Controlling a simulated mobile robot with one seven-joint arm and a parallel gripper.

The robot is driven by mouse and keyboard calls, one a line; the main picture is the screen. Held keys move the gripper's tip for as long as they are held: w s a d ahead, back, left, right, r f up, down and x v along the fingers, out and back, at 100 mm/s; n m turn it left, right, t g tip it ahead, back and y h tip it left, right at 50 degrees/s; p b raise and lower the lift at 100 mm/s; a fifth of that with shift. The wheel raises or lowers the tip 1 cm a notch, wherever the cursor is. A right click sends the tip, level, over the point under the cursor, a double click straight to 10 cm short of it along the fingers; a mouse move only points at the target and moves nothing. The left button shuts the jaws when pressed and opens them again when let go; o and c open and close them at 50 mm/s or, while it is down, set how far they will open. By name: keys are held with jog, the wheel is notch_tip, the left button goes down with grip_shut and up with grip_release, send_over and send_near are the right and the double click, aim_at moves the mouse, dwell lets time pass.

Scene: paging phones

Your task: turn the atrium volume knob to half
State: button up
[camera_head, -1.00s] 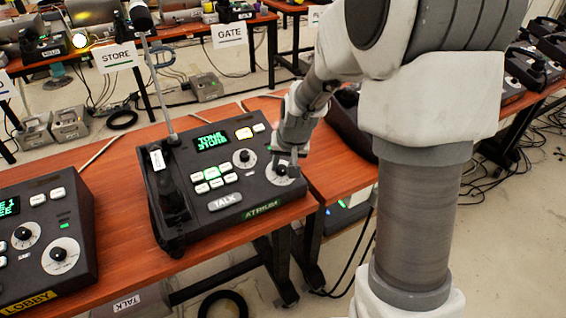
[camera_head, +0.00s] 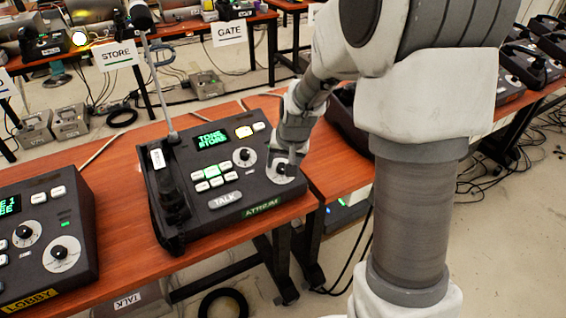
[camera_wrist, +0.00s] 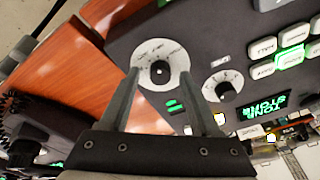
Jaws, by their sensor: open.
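The atrium paging phone (camera_head: 240,192) is a dark console with a green ATRIUM label (camera_head: 262,207), a lit green screen and two black knobs on white dials. Its lower right knob (camera_head: 281,169) also shows in the wrist view (camera_wrist: 160,71), with the larger dial. The other knob (camera_head: 244,155) sits up and to the left; the wrist view shows it on the right (camera_wrist: 222,89). The dial lettering is too small to read. My gripper (camera_head: 287,160) is open at the lower right knob. In the wrist view its fingertips (camera_wrist: 160,77) lie either side of that knob; contact cannot be told.
A handset (camera_head: 172,190) and a tall thin microphone stalk (camera_head: 163,85) stand on the console's left side. The lobby phone (camera_head: 85,255) is at the lower left. Another dark phone (camera_head: 345,110) stands right of the console, partly behind my arm. Cables lie on the floor.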

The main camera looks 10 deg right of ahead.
jog(key=shift+r, duration=0.1)
jog(key=a+p+v, duration=0.1)
jog(key=p+v, duration=0.3)
jog(key=v, duration=1.3)
jog(key=shift+d, duration=0.45)
jog(key=shift+r, duration=0.1)
jog(key=s+r+n+t+p, duration=0.1)
jog(key=s+r+n+p, duration=0.2)
jog(key=s+r+p, duration=0.6)
jog(key=s+a+r, duration=0.1)
jog(key=s+r, duration=0.4)
jog(key=s, duration=0.4)
jog(key=shift+s+r+n+h+p, duration=0.25)
jog(key=shift+s+n+h+p, duration=0.05)
jog(key=shift+s+n, duration=0.1)
jog(key=shift+w, duration=0.1)
